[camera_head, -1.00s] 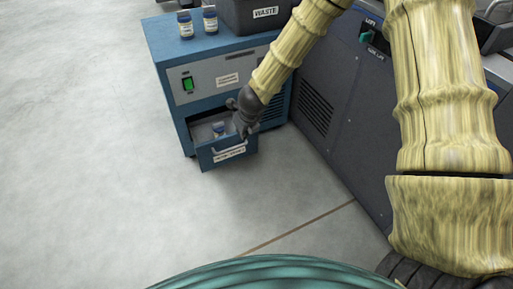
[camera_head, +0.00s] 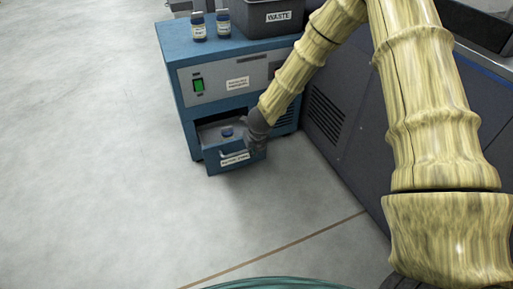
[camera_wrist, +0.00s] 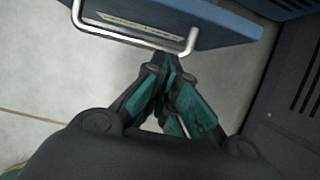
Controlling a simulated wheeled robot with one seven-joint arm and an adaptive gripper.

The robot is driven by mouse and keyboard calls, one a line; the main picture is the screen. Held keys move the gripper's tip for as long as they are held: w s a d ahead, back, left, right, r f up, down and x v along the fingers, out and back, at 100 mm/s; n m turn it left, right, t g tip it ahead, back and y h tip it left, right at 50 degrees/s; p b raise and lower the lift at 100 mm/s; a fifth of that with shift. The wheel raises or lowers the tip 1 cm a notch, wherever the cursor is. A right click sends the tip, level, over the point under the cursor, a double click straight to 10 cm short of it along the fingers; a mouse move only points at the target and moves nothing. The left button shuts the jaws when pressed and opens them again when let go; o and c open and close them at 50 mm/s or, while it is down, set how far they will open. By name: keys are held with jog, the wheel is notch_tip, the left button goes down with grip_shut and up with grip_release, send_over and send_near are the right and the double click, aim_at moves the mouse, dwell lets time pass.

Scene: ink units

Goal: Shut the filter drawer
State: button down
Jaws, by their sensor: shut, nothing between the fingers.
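The filter drawer (camera_head: 221,164) sticks out from the lower front of a blue cabinet (camera_head: 172,45). A jar (camera_head: 227,133) with a blue cap stands inside it. The drawer front with its silver bar handle also shows at the top of the wrist view (camera_wrist: 225,25). My gripper (camera_head: 256,150) is at the right end of the drawer front in the head view. In the wrist view my gripper (camera_wrist: 168,72) is shut and empty, its tips close to the handle (camera_wrist: 140,40). I cannot tell whether the tips touch the drawer.
Two jars (camera_head: 198,27) and a dark WASTE bin (camera_head: 265,24) stand on the cabinet top. A green switch (camera_head: 198,85) is on its front. A dark machine with vents (camera_head: 326,112) stands close on the right. The floor (camera_head: 90,170) at left and in front is clear.

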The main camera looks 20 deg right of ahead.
jog(key=shift+w+a+r, duration=0.1)
jog(key=shift+w+r, duration=0.05)
jog(key=shift+w, duration=0.8)
jog(key=shift+w+a+r, duration=0.1)
jog(key=shift+w+r, duration=0.05)
jog(key=shift+w, duration=0.75)
